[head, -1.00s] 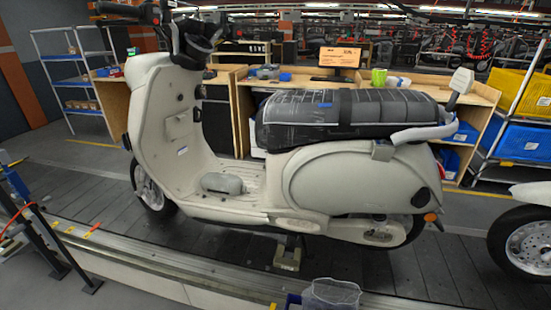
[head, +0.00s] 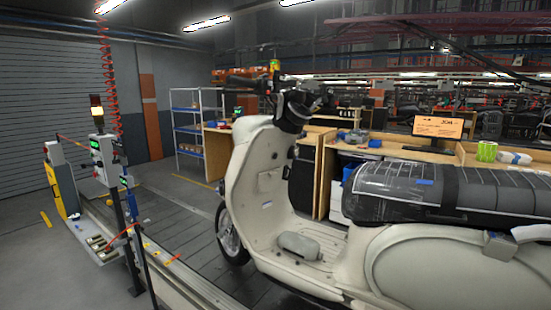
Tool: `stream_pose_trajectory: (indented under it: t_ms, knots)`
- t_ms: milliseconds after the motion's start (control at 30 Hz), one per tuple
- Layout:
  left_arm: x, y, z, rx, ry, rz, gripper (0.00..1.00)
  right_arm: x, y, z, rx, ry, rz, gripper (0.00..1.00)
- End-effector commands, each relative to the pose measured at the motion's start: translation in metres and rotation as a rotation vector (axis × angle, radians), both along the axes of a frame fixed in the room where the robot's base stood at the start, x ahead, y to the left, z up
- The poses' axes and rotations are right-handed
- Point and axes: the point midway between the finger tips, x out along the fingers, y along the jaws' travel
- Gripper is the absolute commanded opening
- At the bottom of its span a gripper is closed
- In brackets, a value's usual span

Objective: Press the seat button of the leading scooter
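A cream scooter (head: 262,180) stands upright on the slat conveyor (head: 185,238), facing left, in the right half of the head view. Its long black seat (head: 480,195) is wrapped in clear film. A small blue patch (head: 425,182) shows on top of the seat; I cannot tell whether it is the button. The rear of the scooter is cut off by the right edge. Neither of my grippers is in view.
A control post with a lamp (head: 98,125) and a thin stand with a red cable (head: 128,215) are at the left, beside the conveyor's near rail. Wooden workbenches (head: 215,150) and a shelf rack (head: 190,125) stand behind. The conveyor ahead of the scooter is clear.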

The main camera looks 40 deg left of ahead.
Motion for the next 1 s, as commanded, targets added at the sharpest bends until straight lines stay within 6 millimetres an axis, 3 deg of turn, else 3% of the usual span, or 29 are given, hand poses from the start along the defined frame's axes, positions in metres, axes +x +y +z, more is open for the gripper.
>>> stream_pose_trajectory:
  t_ms: [167,467,1000]
  knots:
    - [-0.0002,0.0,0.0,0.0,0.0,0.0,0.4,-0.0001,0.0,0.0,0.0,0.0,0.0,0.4]
    - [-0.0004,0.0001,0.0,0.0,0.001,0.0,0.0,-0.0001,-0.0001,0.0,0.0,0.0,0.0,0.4]
    - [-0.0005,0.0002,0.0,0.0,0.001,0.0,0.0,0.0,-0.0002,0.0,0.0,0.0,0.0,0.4]
